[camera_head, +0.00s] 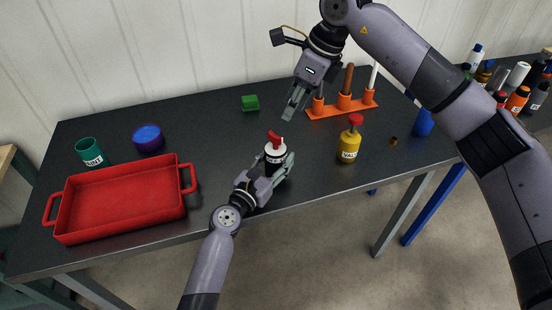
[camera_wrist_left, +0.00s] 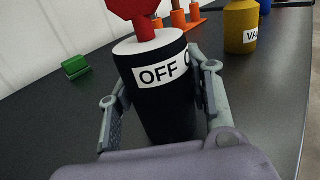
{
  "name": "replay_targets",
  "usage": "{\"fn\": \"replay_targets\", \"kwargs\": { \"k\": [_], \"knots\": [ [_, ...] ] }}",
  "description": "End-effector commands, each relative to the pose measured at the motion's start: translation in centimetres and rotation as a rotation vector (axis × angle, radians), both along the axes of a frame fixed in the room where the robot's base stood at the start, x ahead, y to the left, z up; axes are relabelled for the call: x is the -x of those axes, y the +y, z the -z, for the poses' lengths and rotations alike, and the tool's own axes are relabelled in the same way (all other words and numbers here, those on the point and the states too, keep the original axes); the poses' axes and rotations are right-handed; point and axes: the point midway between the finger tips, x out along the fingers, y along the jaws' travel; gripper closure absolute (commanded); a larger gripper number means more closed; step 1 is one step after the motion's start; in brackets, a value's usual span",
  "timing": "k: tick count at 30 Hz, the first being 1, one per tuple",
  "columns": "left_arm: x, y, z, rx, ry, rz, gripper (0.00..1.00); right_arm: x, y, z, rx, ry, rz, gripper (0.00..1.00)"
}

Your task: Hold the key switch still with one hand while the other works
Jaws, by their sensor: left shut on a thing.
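The key switch (camera_head: 275,153) is an upright cylinder with a white top, a black body and a red key (camera_head: 274,138) in its top. In the left wrist view the switch (camera_wrist_left: 153,110) shows a white band reading "OFF", with more lettering cut off at the right. My left gripper (camera_head: 277,164) is shut on the switch, one finger on each side of its body. The switch stands near the table's front edge. My right gripper (camera_head: 293,106) hangs above and behind the switch, apart from the key. Its finger opening is unclear from this angle.
A red tray (camera_head: 187,203) and blue and teal containers (camera_head: 148,138) are on the left. A green block (camera_head: 250,103) lies behind. An orange rack (camera_head: 327,112), a yellow bottle (camera_head: 349,147) and a small brown piece (camera_head: 393,141) are on the right. The table between tray and switch is clear.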

Motion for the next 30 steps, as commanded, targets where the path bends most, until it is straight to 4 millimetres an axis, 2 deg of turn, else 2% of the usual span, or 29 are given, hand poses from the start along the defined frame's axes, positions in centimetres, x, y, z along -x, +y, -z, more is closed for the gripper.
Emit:
{"fn": "replay_targets", "kwargs": {
  "k": [14, 24, 30],
  "knots": [
    [0.0, 0.0, 0.0, -0.001, 0.0, 0.0, 0.86, 0.0, 0.0, 0.0, 0.0, -0.001, 0.006, 0.67],
    [0.0, 0.0, 0.1, -0.001, 0.0, 0.0, 0.86, 1.2, 0.5, -0.6, -0.019, -0.026, 0.272, 0.67],
    [0.0, 0.0, 0.0, -0.001, 0.001, 0.0, 0.86, 1.2, 0.9, 0.0, -0.031, -0.03, 0.341, 0.67]
  ]
}}
